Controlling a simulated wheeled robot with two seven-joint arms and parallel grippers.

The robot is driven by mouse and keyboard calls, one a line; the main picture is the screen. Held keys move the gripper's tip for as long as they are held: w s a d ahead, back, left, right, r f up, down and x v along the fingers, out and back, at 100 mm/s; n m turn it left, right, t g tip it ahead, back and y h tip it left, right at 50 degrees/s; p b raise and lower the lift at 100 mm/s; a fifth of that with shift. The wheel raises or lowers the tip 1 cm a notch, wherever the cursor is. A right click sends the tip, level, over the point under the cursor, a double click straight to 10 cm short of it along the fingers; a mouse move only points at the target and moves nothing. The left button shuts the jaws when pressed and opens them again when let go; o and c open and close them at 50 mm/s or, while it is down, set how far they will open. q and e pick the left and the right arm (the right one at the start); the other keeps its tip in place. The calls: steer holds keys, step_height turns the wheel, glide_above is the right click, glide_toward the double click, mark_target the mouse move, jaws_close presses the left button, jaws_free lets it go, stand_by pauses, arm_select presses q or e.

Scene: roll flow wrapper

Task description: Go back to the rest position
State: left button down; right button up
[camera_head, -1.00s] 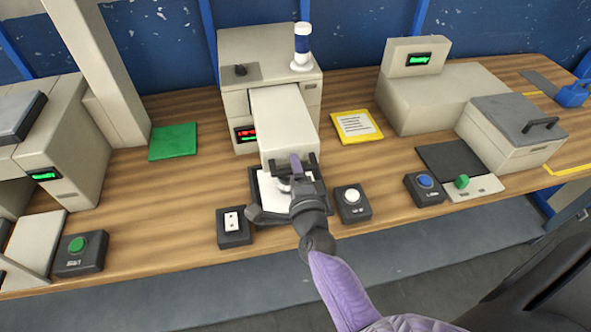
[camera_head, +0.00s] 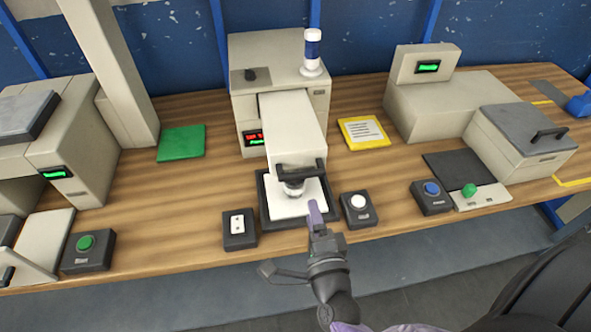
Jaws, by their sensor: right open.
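My right gripper (camera_head: 292,243) shows at the bottom centre, in front of the wrapper machine. It is open and empty, with one purple-tipped finger pointing up and a dark finger out to the left. It seems to hang near the table's front edge, apart from the machine's handle. My left gripper is not in view. The flow wrapper (camera_head: 295,120) stands at the centre, with a dark handled part (camera_head: 300,172) at its front above a white sheet in a black tray (camera_head: 268,212).
A white-button box (camera_head: 358,206) and a two-button switch box (camera_head: 239,228) flank the tray. A green-button box (camera_head: 88,250) is at left, a blue-button box (camera_head: 431,196) at right. A green pad (camera_head: 181,143) and yellow-edged note (camera_head: 363,132) lie behind. Machines stand on both sides.

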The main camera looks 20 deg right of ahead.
steer(key=s+a+f+n+g+y, duration=0.25)
steer(key=a+n+g+y, duration=0.45)
steer(key=n, duration=0.8)
steer(key=s+d+n+g+h, duration=0.2)
steer(key=s+d+n+g, duration=0.2)
steer(key=s+n+g, duration=0.5)
steer(key=s+f+b, duration=0.2)
steer(key=f+b, duration=0.1)
steer(key=f, duration=0.8)
steer(key=s+f+b, duration=0.2)
steer(key=f, duration=0.9)
arm_select(q)
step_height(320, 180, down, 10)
steer(key=b, duration=0.5)
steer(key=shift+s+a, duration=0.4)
arm_select(e)
steer(key=s+d+f, duration=0.3)
steer(key=s+f, duration=1.1)
steer(key=f, duration=0.3)
steer(key=shift+d+g+h, duration=0.2)
steer(key=shift+g+h, duration=0.1)
steer(key=shift+g, duration=0.1)
